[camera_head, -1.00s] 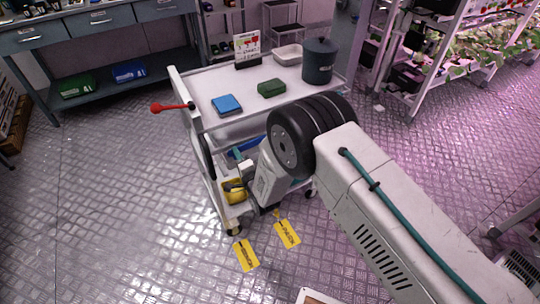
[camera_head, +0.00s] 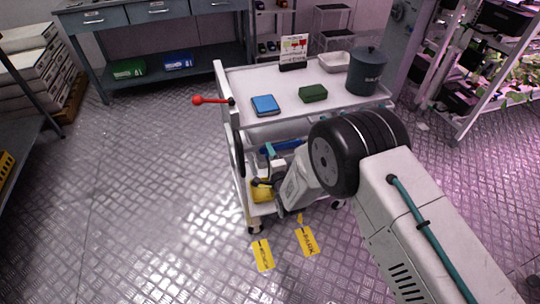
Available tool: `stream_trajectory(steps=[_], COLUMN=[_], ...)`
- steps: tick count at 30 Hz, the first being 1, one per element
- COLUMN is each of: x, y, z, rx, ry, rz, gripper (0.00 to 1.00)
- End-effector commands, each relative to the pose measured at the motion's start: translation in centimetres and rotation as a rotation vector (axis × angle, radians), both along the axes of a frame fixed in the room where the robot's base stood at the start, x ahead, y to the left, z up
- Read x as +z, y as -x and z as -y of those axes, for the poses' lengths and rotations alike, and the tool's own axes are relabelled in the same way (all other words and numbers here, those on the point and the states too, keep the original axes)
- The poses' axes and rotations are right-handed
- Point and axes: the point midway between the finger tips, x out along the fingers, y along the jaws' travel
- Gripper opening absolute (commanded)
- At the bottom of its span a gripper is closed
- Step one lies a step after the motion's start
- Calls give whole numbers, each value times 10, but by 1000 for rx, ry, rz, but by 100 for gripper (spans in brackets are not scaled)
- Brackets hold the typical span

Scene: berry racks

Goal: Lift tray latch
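A white cart (camera_head: 222,86) stands in the middle, with a top tray and a lower shelf. A lever with a red knob (camera_head: 197,100) sticks out to the left from the cart's left end; no other latch-like part is clear. My arm reaches from the lower right to the cart's near side. My gripper (camera_head: 262,183) is small and dark, low at the cart's left end, beside a yellow thing (camera_head: 261,193) on the lower shelf. It is well below the red-knobbed lever and apart from it. Its fingers are too small to read, and contact with the yellow thing cannot be told.
The cart top holds a blue box (camera_head: 265,105), a green box (camera_head: 313,93), a dark lidded pot (camera_head: 366,72), a white dish (camera_head: 335,62) and a sign (camera_head: 294,50). Two yellow tags (camera_head: 262,255) (camera_head: 306,241) show below the cart. Open floor lies left. Plant racks stand right.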

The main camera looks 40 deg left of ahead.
Motion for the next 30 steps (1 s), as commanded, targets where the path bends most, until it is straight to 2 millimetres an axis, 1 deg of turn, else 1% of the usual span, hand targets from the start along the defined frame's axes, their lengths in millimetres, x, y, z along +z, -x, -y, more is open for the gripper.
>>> stream_trajectory(steps=[5, 8, 15, 21, 24, 30], x=[-1, -1, -1, 0, -1, 0], y=[1, 5, 28, 41, 43, 44], z=[2, 9, 43, 62, 65, 66], rx=[0, 0, 0, 0, 0, 0], ry=[1, 4, 3, 1, 1, 1], rz=[0, -1, -2, -1, -1, -1], gripper=[44, 44, 44, 44, 44, 44])
